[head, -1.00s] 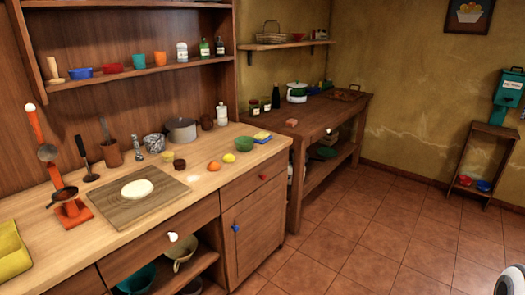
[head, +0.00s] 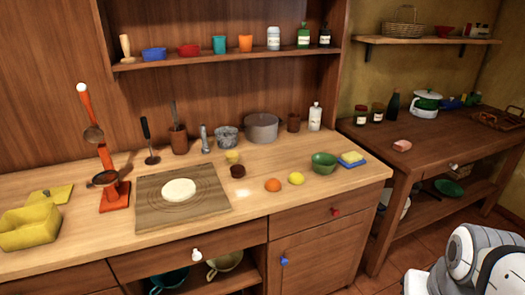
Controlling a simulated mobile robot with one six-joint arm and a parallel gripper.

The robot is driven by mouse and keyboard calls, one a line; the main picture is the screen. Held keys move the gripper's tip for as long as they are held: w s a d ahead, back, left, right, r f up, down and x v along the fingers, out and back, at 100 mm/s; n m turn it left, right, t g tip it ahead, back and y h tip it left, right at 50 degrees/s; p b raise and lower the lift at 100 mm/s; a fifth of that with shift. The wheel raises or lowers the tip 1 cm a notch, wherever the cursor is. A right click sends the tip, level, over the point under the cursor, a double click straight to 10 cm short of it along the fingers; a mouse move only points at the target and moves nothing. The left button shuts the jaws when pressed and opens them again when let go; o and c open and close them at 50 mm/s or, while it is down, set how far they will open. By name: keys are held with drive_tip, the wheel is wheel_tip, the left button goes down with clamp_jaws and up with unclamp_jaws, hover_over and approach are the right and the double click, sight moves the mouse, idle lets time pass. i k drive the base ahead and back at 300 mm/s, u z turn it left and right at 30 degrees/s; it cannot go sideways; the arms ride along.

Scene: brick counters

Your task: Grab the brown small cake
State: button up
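A small dark brown round thing (head: 238,171), which looks like the brown small cake, sits on the light wooden counter (head: 255,203) in the head view. It is just right of the cutting board (head: 150,210), which bears a flat round of pale dough (head: 180,190). A small yellow cup-shaped thing (head: 232,157) stands right behind it. White and grey links of my arm show at the lower right, well away from the brown thing. My gripper's fingers are not seen.
An orange (head: 273,185), a lemon (head: 296,178) and a green bowl (head: 324,163) are to the right. A grey pot (head: 262,128) and a speckled pot (head: 227,136) stand behind. An orange utensil stand (head: 114,197) is left. A drawer with a white knob (head: 196,254) is below.

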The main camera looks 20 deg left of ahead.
sight(237, 172)
drive_tip(key=u, duration=0.75)
drive_tip(key=i, duration=1.2)
drive_tip(key=u, duration=0.55)
drive_tip(key=k, duration=0.8)
drive_tip(key=u, duration=0.2)
drive_tip(key=i, duration=0.8)
drive_tip(key=z, duration=0.05)
